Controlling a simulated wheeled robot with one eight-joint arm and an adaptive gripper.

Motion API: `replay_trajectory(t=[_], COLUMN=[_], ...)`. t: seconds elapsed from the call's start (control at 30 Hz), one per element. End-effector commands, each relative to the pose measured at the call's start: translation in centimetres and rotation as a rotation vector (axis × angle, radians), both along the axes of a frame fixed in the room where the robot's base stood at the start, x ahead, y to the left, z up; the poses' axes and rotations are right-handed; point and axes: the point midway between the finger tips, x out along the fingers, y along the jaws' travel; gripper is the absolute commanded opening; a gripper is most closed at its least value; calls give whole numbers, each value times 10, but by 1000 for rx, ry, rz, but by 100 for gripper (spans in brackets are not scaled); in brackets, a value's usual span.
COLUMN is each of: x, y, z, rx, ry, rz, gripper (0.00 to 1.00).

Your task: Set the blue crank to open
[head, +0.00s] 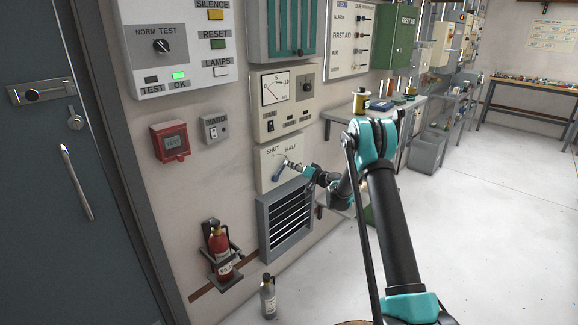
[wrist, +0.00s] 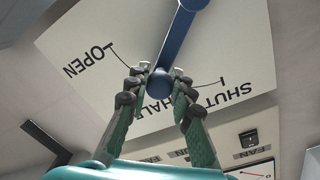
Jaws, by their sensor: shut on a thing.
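The blue crank (wrist: 178,42) sits on a pale panel (wrist: 75,75) lettered OPEN, HALF and SHUT. In the wrist view its lettering is upside down, with OPEN at the left and SHUT at the right. The crank's knobbed end points at about HALF. My gripper (wrist: 159,84) is shut on this end, one finger on each side, and partly hides the scale. In the head view the blue crank (head: 278,172) shows small below the SHUT and HALF lettering, with my gripper (head: 287,163) at it. OPEN is hidden there.
A louvred vent (head: 286,220) is right below the crank panel, and a meter panel (head: 287,98) is above. A red extinguisher (head: 221,252) hangs at the lower left; a grey one (head: 268,297) stands on the floor. The floor at the right is clear.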

Motion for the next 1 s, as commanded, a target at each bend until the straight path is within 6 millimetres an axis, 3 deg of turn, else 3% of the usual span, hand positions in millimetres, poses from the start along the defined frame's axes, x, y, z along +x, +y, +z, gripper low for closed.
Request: replay_trajectory(t=[0.6,1.0], x=[17,17], y=[-14,-14], z=[-45,-60], rx=[330,431], ry=[422,553], rz=[-2,-1], gripper=[0,0])
